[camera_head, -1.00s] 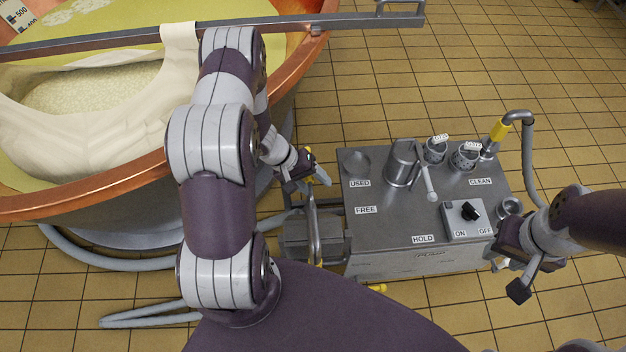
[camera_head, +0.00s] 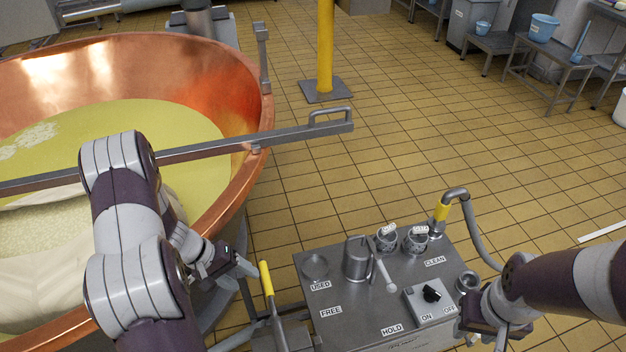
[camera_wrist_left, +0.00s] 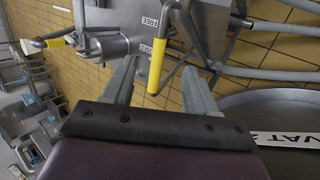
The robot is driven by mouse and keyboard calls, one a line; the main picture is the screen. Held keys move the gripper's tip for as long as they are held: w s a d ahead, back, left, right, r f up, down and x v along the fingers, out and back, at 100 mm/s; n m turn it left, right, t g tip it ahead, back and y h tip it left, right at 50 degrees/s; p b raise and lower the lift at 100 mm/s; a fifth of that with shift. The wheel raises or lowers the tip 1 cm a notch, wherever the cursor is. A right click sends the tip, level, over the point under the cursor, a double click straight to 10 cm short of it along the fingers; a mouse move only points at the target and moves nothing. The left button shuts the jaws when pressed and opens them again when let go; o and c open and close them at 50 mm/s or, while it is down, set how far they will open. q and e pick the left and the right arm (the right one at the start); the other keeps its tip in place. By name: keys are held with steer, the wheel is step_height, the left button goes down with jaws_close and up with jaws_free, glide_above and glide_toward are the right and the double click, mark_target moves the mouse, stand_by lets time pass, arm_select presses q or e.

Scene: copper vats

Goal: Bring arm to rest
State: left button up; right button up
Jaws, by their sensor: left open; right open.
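My left arm reaches in over the rim of the copper vat (camera_head: 262,110). Its gripper (camera_head: 250,268) hangs beside the vat's right side, left of the metal pump cart (camera_head: 350,318). In the left wrist view the two fingers of this gripper (camera_wrist_left: 155,85) are apart, with nothing held between them. A yellow-gripped handle (camera_head: 266,279) stands just right of the left gripper in the head view. It appears beyond the fingers in the left wrist view (camera_wrist_left: 157,66). My right gripper (camera_head: 485,335) is at the cart's right front edge; its fingers are partly cut off, and I see nothing held.
A steel bar (camera_head: 290,137) lies across the vat, over yellow liquid and pale cloth. The cart top carries a metal jug (camera_head: 356,260), two small labelled cups and an ON/OFF switch (camera_head: 431,294). A yellow post (camera_head: 325,45) stands behind.

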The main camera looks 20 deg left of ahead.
arm_select(q)
steer(key=w+d+r+m+t+y+p, duration=0.1)
steer(key=w+r+m+t+y, duration=0.2)
steer(key=r, duration=0.4)
steer(key=w+d+r+y+p, duration=0.1)
steer(key=w+r+y+p, duration=0.2)
steer(key=r, duration=0.4)
steer(key=s+d+r+m+g, duration=0.1)
steer(key=s+d+r+g, duration=0.1)
steer(key=s, duration=0.4)
steer(key=s+d+r+m+g, duration=0.1)
steer(key=s+d+r+m, duration=0.1)
steer(key=s+d+r, duration=0.2)
steer(key=s+d, duration=0.3)
steer(key=shift+s+d+g+y, duration=0.15)
steer(key=shift+d+g+y, duration=0.15)
steer(key=shift+g, duration=0.1)
stand_by(0.5)
